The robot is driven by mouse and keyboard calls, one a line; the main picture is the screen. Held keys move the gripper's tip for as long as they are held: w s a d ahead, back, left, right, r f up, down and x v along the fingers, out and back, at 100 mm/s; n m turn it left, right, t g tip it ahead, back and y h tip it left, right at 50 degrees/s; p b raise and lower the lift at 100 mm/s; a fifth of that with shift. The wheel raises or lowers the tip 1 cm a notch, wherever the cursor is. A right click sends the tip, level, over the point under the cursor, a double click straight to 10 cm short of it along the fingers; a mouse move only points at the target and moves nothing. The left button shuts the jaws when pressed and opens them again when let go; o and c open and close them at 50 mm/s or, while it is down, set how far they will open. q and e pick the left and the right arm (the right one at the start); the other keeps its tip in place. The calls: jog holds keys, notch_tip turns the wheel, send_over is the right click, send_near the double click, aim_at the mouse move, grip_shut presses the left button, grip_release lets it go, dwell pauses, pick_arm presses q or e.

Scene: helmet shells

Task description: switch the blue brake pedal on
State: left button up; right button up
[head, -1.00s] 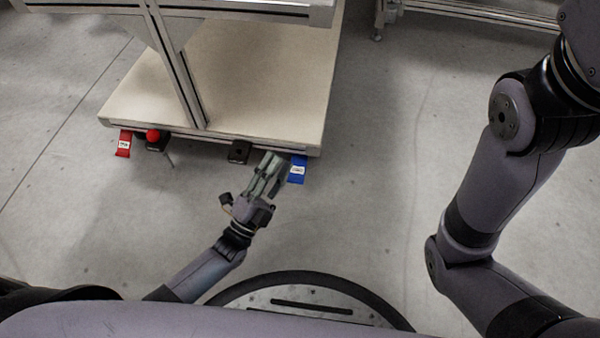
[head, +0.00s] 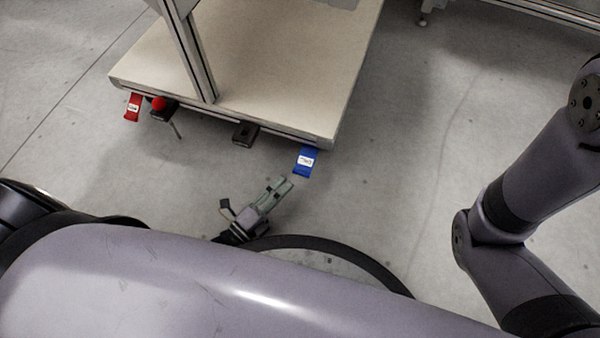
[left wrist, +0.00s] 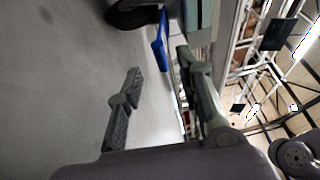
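The blue brake pedal (head: 306,162) sticks out from the right end of the cart's front edge and bears a white label I cannot read. It also shows in the left wrist view (left wrist: 160,46), seen edge-on beyond the gap between the fingers. My left gripper (head: 285,184) is low over the floor, in front of the pedal and a little to its left, apart from it. Its two fingers stand apart in the left wrist view (left wrist: 160,85), with nothing between them. My right gripper is out of view; only right arm links show.
The cart's pale deck (head: 270,60) carries a metal post (head: 190,50). A red pedal (head: 133,107), a red button (head: 159,103) and a black block (head: 245,133) sit along its front edge. The floor right of the cart is clear.

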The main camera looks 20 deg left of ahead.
aim_at(299, 170)
pick_arm(q)
jog(key=b+x, duration=0.2)
jog(key=x, duration=0.4)
jog(key=shift+d+f, duration=0.1)
jog(key=shift+w+d, duration=0.25)
jog(key=shift+w, duration=0.3)
jog(key=shift+c, duration=0.5)
grip_shut()
